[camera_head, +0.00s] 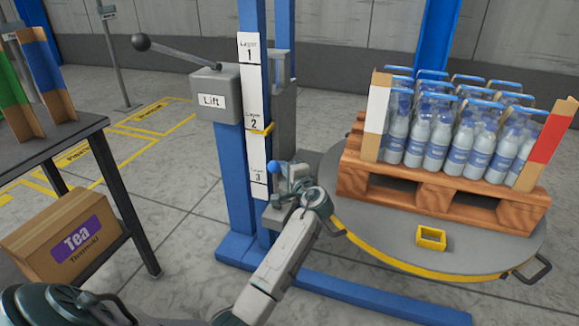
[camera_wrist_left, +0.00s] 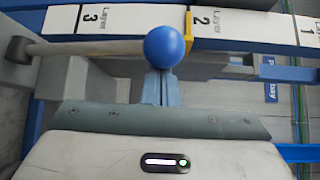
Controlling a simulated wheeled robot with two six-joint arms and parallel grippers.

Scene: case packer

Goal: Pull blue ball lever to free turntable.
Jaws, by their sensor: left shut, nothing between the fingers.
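The blue ball (camera_head: 273,168) is at the foot of the blue mast, beside the turntable (camera_head: 385,236). In the left wrist view the ball (camera_wrist_left: 166,46) sits on the end of a pale lever rod (camera_wrist_left: 95,47) that runs left to a dark pivot. My left gripper (camera_head: 288,178) is just right of the ball in the head view. In the left wrist view its fingers (camera_wrist_left: 160,88) are together, with nothing between them, and their tips point at the ball. I cannot tell whether they touch it. My right gripper is not in view.
A pallet (camera_head: 430,190) of bottles with corner boards stands on the turntable, near a small yellow block (camera_head: 431,237). A grey Lift box (camera_head: 217,95) with a black-knobbed lever is on the mast. A dark table (camera_head: 60,142) and a Tea carton (camera_head: 65,235) stand left.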

